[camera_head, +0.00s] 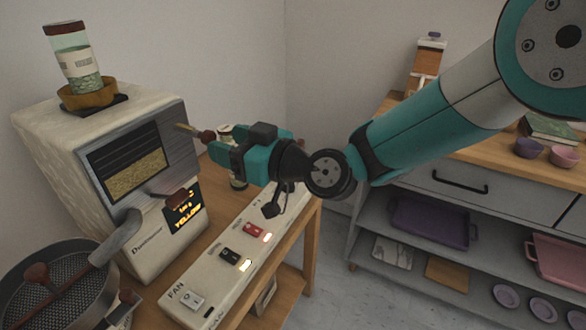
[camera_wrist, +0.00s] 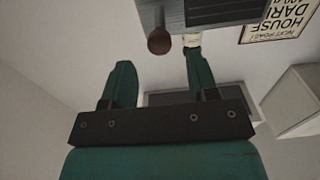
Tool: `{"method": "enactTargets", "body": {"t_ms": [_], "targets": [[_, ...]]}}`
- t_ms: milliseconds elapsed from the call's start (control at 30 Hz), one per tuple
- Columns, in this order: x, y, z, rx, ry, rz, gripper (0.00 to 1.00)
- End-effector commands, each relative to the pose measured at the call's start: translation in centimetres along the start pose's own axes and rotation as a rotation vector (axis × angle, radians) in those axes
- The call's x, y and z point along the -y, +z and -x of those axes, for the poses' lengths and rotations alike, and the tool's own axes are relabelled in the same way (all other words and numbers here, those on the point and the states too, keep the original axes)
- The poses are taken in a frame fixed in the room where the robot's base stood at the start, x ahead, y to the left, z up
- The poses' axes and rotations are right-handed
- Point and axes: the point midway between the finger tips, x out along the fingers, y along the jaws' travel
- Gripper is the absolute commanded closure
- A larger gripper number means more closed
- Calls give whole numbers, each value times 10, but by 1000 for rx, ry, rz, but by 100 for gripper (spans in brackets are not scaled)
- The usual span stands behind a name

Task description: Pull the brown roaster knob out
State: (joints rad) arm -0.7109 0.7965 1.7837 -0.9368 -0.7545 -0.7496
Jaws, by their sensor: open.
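The pale roaster (camera_head: 130,215) stands at the left of the head view, with a dark window and a lit yellow display. A brown knob (camera_head: 207,136) on a thin brass-coloured rod sticks out at the roaster's upper right side. In the wrist view the round brown knob (camera_wrist: 158,41) shows just beyond the fingertips, in line with the gap between them. My gripper (camera_head: 215,148) is open and empty beside the knob in the head view; its spread teal fingers also show in the wrist view (camera_wrist: 158,60). I cannot tell whether a finger touches the knob.
A second brown knob (camera_head: 177,199) is on the roaster's front. A switch panel (camera_head: 222,265) lies below my gripper. A jar (camera_head: 240,180) stands behind it. A round cooling tray (camera_head: 55,280) is at lower left. A shelf unit (camera_head: 450,205) stands at right.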

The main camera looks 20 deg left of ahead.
Motion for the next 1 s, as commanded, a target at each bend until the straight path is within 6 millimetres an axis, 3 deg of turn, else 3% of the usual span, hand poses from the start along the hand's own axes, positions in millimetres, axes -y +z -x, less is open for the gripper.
{"method": "enactTargets", "body": {"t_ms": [300, 500, 700, 1000], "targets": [[-1, 5, 82, 1, 5, -1, 46], [-1, 3, 115, 0, 3, -1, 46], [0, 1, 126, 0, 1, 0, 46], [1, -1, 126, 3, -3, -1, 46]]}}
